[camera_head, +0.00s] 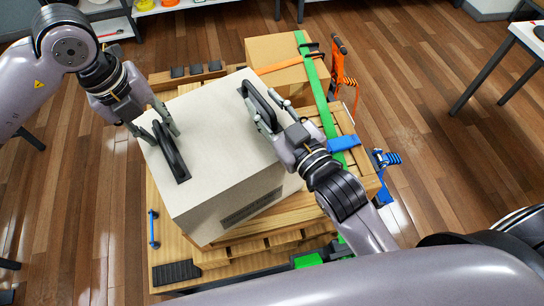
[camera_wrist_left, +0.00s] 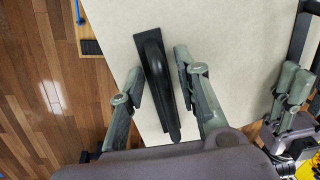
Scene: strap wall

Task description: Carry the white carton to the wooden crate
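The white carton (camera_head: 215,165) is a large off-white box with two black handles on top. It stands on a wooden slatted base and is turned at an angle. A wooden crate (camera_head: 350,163) with a slatted top is right of it, partly hidden by my right arm. My left gripper (camera_head: 153,133) is open around the left handle (camera_head: 171,152). In the left wrist view its fingers (camera_wrist_left: 160,95) straddle this handle (camera_wrist_left: 153,62), with a gap on the left. My right gripper (camera_head: 275,112) is at the right handle (camera_head: 262,106); its grip is unclear.
A cardboard box (camera_head: 272,60) stands behind the carton. A green strap (camera_head: 318,88) and an orange strap (camera_head: 280,65) cross there, with an orange ratchet (camera_head: 345,72) and a blue one (camera_head: 385,160) at the right. A table (camera_head: 531,36) is far right. Wooden floor (camera_head: 440,110) is open between.

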